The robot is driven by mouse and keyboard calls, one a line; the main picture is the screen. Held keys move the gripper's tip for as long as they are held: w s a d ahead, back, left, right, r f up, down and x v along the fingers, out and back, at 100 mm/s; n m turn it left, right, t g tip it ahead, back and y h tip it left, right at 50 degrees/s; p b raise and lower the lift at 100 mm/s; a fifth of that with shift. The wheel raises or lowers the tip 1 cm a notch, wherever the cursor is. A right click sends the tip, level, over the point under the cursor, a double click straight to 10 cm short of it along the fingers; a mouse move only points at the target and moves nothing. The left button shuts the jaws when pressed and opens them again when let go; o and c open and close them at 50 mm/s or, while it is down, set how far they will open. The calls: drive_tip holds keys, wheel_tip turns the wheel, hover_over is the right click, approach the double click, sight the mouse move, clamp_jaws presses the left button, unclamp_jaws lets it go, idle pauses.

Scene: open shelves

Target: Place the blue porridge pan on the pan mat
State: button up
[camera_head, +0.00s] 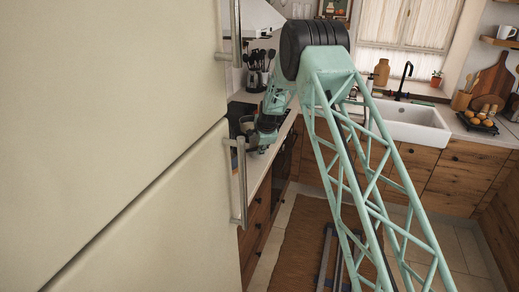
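My gripper (262,149) is small in the view, low over the counter at the left, just beyond the fridge handle. Its fingers are too small and dark to tell whether they are open or shut, or whether they hold anything. A small greyish pot-like shape (247,124) shows beside the gripper, partly hidden by the fridge edge. I cannot tell whether it is the blue porridge pan. I cannot make out the pan mat.
A cream fridge (110,130) with metal handles (241,185) fills the left side. Dark utensils (257,72) stand on the counter behind the gripper. A white sink (410,122) and a tray of round orange-brown items (478,120) are at the right. A brown rug (297,250) lies on the floor.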

drive_tip(key=shift+r, duration=0.2)
drive_tip(key=v, duration=1.1)
drive_tip(key=shift+s+r+b, duration=0.2)
drive_tip(key=shift+s+b, duration=0.1)
drive_tip(key=shift+r, duration=0.1)
idle(0.9)
